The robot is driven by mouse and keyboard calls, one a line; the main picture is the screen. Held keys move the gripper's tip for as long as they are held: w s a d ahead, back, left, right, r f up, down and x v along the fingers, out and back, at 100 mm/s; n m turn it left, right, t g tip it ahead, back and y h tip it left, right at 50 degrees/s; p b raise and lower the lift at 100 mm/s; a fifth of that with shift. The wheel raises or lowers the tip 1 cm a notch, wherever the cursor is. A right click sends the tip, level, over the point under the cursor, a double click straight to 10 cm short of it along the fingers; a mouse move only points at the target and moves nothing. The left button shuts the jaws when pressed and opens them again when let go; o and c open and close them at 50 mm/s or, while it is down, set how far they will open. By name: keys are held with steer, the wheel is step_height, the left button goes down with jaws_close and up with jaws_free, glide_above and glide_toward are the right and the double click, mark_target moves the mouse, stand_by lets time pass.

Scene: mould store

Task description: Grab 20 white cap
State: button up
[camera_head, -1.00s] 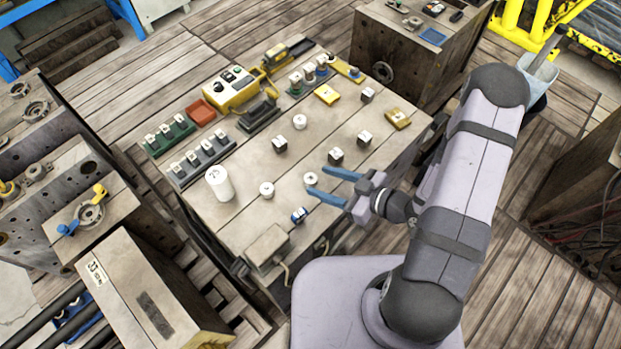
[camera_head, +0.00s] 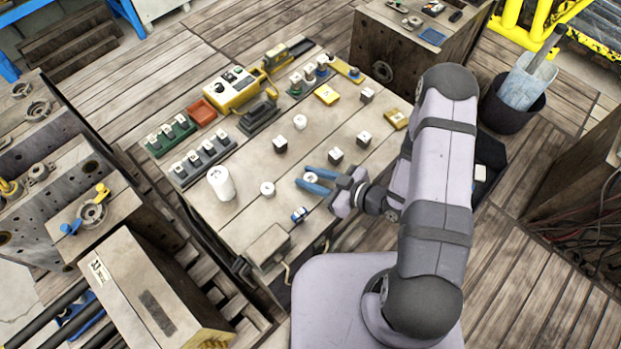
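Several small round white caps stand on the grey bench top (camera_head: 250,212). One white cap (camera_head: 313,178) shows between the two blue fingers of my gripper (camera_head: 303,177). The fingers are apart, one on each side of it; I cannot tell whether they touch it or are level with it. Another white cap (camera_head: 267,188) is left of the fingertips, and a third (camera_head: 300,122) is farther back. Any number on the caps is too small to read.
Dark cubes with white tops stand nearby, one (camera_head: 335,155) just behind the fingers. A white cylinder (camera_head: 220,183) stands left. A grey box (camera_head: 268,244) sits at the front edge.

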mark_target(310, 178)
steer(key=c, duration=0.3)
steer(key=shift+r, duration=0.2)
steer(key=shift+r, duration=4.8)
